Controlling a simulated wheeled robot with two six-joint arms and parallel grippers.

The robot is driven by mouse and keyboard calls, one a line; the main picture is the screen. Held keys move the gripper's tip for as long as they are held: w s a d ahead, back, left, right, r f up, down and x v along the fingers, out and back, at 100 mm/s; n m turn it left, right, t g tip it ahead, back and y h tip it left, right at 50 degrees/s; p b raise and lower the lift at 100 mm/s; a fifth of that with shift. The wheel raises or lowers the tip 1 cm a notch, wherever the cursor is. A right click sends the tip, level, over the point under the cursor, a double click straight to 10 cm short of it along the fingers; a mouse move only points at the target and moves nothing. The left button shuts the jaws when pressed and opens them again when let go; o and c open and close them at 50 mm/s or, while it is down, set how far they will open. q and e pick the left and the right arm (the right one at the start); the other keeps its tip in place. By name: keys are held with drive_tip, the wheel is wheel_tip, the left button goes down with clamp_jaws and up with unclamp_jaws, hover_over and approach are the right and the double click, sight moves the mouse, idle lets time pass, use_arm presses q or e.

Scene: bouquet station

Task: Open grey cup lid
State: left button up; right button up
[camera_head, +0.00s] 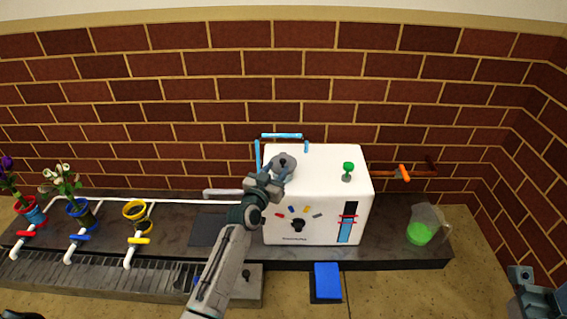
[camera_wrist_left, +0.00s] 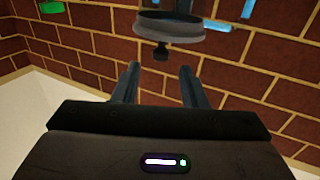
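A grey round lid (camera_head: 283,162) is at the top left of a white box-shaped machine (camera_head: 325,215). My left gripper (camera_head: 266,184) is close to the lid, at its lower left in the head view. In the left wrist view the grey lid (camera_wrist_left: 172,27) has a small dark knob and lies just beyond the fingertips. The left gripper's fingers (camera_wrist_left: 158,78) are apart with nothing between them. The cup under the lid cannot be made out. My right gripper (camera_head: 521,274) is partly visible at the lower right edge, far from the machine; its fingers are unclear.
A green knob (camera_head: 348,170) stands on the machine's top right, and a light-blue bar (camera_head: 282,136) runs behind it. An orange-handled valve (camera_head: 404,172) and a pitcher with green liquid (camera_head: 424,226) are on the right. Flower pots (camera_head: 82,211) stand left. A blue pedal (camera_head: 327,281) is in front.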

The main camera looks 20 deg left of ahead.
sight(282, 162)
use_arm(q)
drive_tip(key=w, duration=0.3)
drive_tip(key=w+b, duration=0.1)
drive_tip(key=w, duration=0.1)
drive_tip(key=shift+w+d, duration=0.3)
drive_tip(key=shift+w, duration=0.05)
clamp_jaws()
